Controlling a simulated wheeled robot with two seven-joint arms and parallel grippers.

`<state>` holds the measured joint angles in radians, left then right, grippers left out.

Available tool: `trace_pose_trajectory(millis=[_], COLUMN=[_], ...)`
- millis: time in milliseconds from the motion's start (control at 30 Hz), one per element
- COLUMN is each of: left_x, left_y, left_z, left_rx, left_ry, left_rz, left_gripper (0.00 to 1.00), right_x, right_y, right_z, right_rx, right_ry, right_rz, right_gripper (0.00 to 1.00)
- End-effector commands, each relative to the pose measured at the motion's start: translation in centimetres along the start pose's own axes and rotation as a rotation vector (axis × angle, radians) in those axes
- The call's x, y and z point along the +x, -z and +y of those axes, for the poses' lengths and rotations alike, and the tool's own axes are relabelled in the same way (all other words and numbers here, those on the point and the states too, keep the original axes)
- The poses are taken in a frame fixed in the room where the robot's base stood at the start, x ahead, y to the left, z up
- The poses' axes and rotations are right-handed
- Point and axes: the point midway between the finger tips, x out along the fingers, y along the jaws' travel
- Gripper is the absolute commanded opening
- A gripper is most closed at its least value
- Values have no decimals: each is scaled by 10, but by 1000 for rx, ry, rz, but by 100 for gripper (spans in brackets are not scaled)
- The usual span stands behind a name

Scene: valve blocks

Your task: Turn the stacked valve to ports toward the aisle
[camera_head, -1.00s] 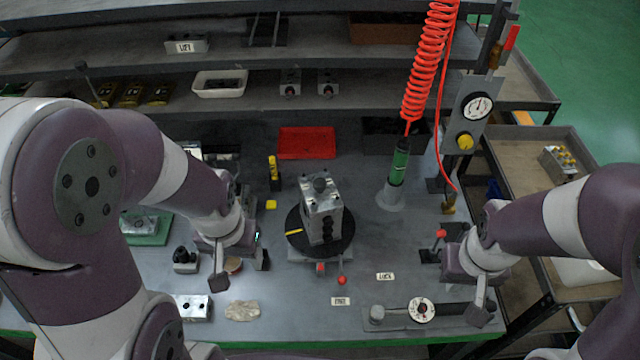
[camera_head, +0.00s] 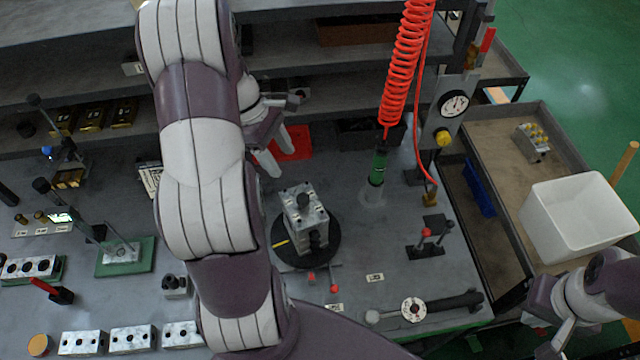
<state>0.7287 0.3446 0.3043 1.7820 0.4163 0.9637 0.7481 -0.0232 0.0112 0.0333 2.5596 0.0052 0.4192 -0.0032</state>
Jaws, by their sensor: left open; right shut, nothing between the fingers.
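The stacked valve (camera_head: 303,207), grey metal blocks with a dark round knob on top, stands upright on a black round turntable (camera_head: 283,252) with a yellow mark at its left edge. Dark ports show on its front side, facing the near edge of the bench. My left gripper (camera_head: 280,158) is open and empty, behind and a little left of the valve, near the red tray; its arm crosses the picture's left middle. It is apart from the valve. My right gripper (camera_head: 562,345) is shut and empty at the lower right, beyond the bench's right end.
A red tray (camera_head: 296,142) lies behind the valve. A red coiled hose (camera_head: 407,70) hangs above a green-and-grey tool (camera_head: 377,168). A torque-wrench-like tool (camera_head: 450,303) lies at the front. A white bin (camera_head: 578,215) stands on the right cart. Red-knobbed parts (camera_head: 333,288) sit before the turntable.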

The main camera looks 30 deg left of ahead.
Motion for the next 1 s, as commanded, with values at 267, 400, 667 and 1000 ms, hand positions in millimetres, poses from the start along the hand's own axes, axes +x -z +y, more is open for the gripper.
trace_pose_trajectory(millis=[267,400,667,1000], left_x=[54,88,123,126], left_y=[-2,-2,0,0], left_z=[-1,-1,0,0], left_rx=[-8,-7,-4,-5], left_ry=[6,5,1,0], left_rz=[0,0,4,4], left_gripper=[59,59,59,36], right_x=[15,9,5,5], right_y=[-2,-1,-1,-1], right_z=[0,0,0,0], right_rx=[0,0,0,0], right_ry=[0,0,0,0], right_rz=[0,0,0,0], right_gripper=[0,0,0,0])
